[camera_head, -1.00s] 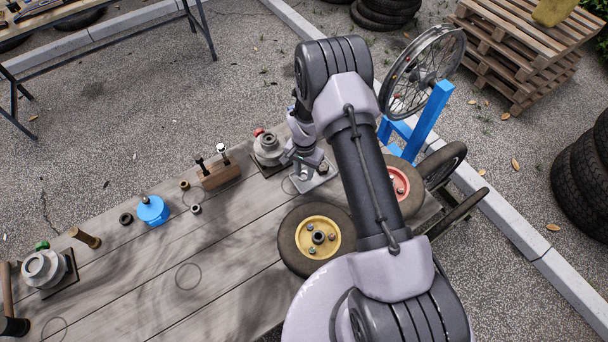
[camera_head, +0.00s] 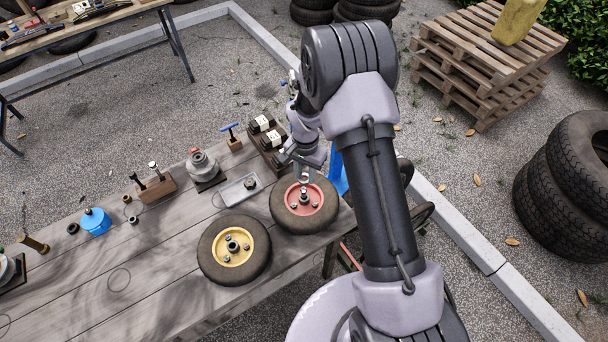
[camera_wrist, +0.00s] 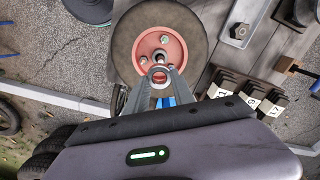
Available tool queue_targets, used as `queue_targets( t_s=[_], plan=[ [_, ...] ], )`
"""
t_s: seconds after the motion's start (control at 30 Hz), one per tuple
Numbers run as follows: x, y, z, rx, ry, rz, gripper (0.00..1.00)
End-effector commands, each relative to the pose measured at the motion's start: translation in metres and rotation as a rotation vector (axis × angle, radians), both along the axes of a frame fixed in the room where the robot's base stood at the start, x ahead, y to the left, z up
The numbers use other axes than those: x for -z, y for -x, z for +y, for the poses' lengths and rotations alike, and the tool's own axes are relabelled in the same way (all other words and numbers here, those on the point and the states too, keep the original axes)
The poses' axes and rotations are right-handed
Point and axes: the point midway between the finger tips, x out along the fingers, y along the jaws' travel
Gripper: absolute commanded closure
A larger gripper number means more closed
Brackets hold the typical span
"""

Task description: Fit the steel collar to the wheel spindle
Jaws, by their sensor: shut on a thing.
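My gripper (camera_wrist: 159,86) is shut on the steel collar (camera_wrist: 159,73), a small metal ring between the fingertips in the wrist view. In the head view my gripper (camera_head: 301,171) hangs over the wheel with the red hub (camera_head: 318,193); it shows in the wrist view too (camera_wrist: 178,38). The spindle (camera_head: 304,196) stands up at the middle of the red hub, with bolts around it. In the wrist view the collar appears near the hub's lower part, apart from the spindle as far as I can tell. A second wheel with a yellow hub (camera_head: 246,248) lies beside it.
Behind are dark numbered blocks (camera_head: 262,124), a blue-handled tool (camera_head: 230,130) and a grey machine part (camera_head: 202,165).

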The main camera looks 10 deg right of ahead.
Motion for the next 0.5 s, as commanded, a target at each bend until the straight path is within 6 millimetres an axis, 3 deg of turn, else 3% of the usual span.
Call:
queue_targets(
  t_s=[0.5],
  plan=[
    [-0.0003,-0.0002,0.0005,-0.001,0.0,-0.001,1.0]
  ],
)
